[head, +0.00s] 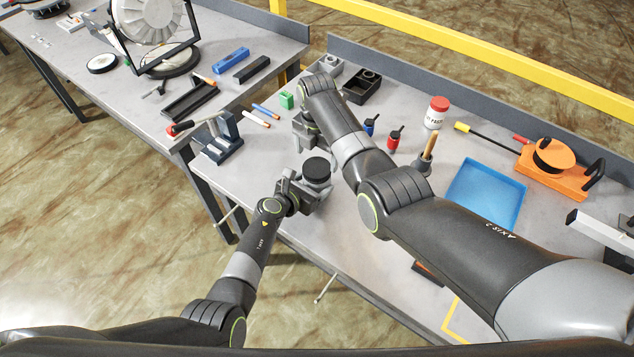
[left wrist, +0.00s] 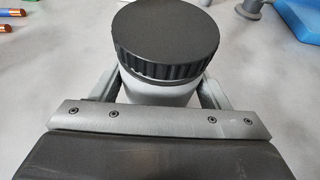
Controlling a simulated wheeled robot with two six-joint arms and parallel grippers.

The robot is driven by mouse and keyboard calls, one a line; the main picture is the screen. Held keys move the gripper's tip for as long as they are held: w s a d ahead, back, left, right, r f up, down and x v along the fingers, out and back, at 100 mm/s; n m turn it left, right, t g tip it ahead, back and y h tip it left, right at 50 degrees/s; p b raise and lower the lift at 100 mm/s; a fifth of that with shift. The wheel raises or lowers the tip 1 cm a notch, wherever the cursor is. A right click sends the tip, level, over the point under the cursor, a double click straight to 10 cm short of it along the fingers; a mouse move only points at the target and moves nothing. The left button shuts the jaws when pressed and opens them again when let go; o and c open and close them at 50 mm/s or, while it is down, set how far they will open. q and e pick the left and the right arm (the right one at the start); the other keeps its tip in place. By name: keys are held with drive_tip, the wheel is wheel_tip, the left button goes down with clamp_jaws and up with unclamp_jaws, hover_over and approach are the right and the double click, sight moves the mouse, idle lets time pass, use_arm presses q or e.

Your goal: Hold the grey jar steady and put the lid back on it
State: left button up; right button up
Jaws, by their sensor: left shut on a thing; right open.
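The grey jar (head: 317,184) stands upright on the table near its front edge, with the black ribbed lid (head: 317,167) on its top. My left gripper (head: 308,188) is shut on the jar's body from the near left side. In the left wrist view the jar (left wrist: 160,92) sits between the two fingers, and the lid (left wrist: 165,40) covers its mouth and looks about level. I cannot tell how tightly the lid sits. My right gripper (head: 304,146) points down, open and empty, a little behind the jar and apart from the lid; its fingertips are partly hard to make out.
A grey clamp stand (head: 222,143) is left.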

sight(317, 167)
drive_tip(key=shift+f, duration=1.95)
